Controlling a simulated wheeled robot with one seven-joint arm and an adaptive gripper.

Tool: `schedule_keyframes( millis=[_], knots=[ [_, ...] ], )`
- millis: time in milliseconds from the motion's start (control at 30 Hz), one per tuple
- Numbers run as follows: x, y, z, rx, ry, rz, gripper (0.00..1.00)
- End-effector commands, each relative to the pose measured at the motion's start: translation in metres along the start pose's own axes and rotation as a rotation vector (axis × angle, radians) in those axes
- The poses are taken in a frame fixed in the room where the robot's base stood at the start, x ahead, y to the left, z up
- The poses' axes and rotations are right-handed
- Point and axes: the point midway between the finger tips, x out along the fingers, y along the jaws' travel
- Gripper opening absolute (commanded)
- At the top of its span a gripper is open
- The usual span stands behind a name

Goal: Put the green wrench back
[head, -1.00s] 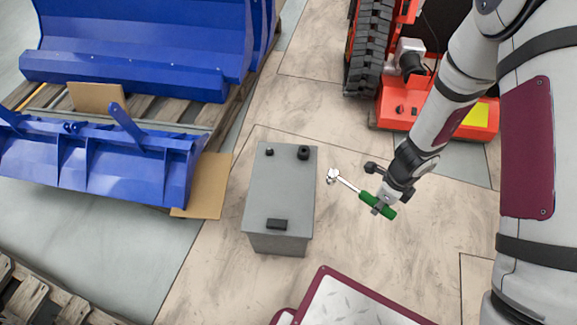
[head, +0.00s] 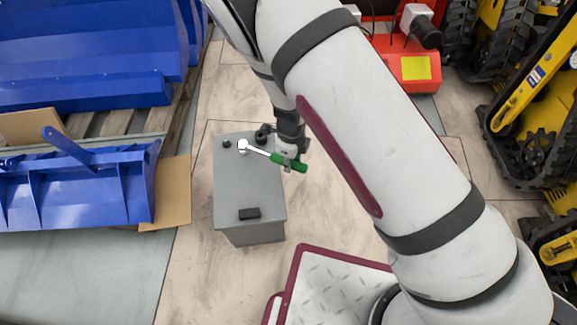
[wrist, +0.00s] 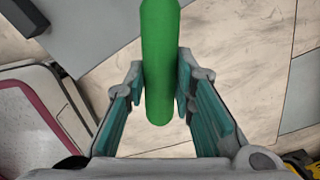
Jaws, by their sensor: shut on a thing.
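The green wrench (head: 289,163) has a green handle and a silver head. My gripper (head: 288,157) is shut on its handle. In the head view the silver head points left and overlaps the top of a grey box (head: 248,185); I cannot tell whether it touches. In the wrist view the green handle (wrist: 160,70) stands between the two fingers of my gripper (wrist: 161,92), and the wrench head is out of frame.
Blue metal attachments (head: 85,180) lie on wooden pallets at the left, with a cardboard sheet (head: 172,195) beside them. A red machine (head: 405,70) and yellow tracked machines (head: 540,85) stand at the back right. Bare floor (head: 185,270) shows left of the box.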

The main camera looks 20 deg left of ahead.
Motion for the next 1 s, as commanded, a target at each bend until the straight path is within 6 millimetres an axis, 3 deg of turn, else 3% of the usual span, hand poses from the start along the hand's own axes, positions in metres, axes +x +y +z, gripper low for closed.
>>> schedule_keyframes(
  millis=[167, 433, 767, 800, 867, 900, 1000],
  knots=[
    [0.005, 0.001, 0.006, 0.000, 0.000, 0.000, 0.00],
    [0.036, 0.001, 0.005, 0.001, 0.000, 0.000, 0.00],
    [0.036, 0.000, 0.005, 0.001, -0.001, 0.000, 0.00],
    [0.037, 0.001, 0.005, 0.001, 0.000, 0.000, 0.26],
    [0.037, 0.001, 0.005, 0.000, 0.000, 0.000, 0.39],
    [0.037, 0.001, 0.005, 0.000, 0.000, 0.000, 0.44],
    [0.037, 0.001, 0.005, 0.000, 0.000, 0.000, 0.44]
  ],
)
